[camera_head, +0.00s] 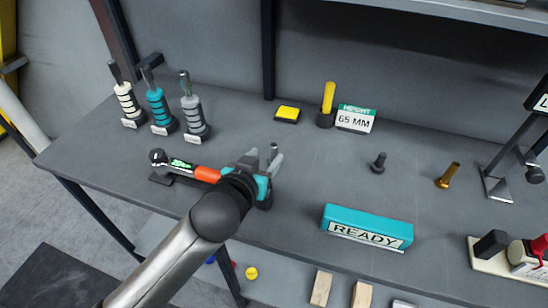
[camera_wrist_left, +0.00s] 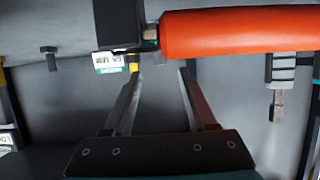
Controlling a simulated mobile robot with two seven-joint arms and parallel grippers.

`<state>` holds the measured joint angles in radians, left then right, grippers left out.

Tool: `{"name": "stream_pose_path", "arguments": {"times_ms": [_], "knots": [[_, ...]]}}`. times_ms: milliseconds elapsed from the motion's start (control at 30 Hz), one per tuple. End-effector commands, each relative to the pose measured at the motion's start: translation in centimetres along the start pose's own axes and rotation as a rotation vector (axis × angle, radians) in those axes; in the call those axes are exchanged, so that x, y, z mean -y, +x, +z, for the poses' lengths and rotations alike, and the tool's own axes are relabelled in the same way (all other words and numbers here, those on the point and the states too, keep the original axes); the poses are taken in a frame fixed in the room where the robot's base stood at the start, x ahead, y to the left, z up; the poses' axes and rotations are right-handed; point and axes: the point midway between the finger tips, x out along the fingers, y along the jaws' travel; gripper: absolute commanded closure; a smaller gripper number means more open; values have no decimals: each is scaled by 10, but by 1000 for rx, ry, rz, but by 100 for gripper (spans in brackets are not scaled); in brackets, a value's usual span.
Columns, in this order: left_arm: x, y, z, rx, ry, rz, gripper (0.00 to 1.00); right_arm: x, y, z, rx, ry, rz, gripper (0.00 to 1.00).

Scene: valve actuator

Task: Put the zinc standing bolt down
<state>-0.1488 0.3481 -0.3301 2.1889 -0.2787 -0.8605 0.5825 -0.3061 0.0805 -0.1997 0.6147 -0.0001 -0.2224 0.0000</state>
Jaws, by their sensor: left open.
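A small grey bolt (camera_head: 378,162), which looks like the zinc one, stands on its head with its shank up on the bench, right of centre. It also shows upside down at the left of the left wrist view (camera_wrist_left: 48,60). My left gripper (camera_head: 262,157) is open over the bench, well to the left of this bolt and not touching it. In the left wrist view its two fingers (camera_wrist_left: 160,85) are spread with nothing held between them. My right gripper is not in view.
A torque wrench with an orange handle (camera_head: 206,174) lies by my left gripper. A brass bolt (camera_head: 448,177) lies further right. A teal READY block (camera_head: 367,226) is in front, a 65 MM sign (camera_head: 355,119) behind. Striped posts (camera_head: 194,115) stand at left. Bench around the grey bolt is clear.

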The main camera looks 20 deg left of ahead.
Motion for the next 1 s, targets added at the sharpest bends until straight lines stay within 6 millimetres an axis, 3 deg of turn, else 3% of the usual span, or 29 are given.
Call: {"name": "stream_pose_path", "arguments": {"times_ms": [100,367,700,1000], "knots": [[0,14,1,0,1,0,43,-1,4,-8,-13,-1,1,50],[0,27,0,0,0,0,43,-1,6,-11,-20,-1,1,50],[0,67,0,0,0,1,43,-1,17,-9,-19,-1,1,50],[0,73,0,1,-1,1,43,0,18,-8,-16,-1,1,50]]}}
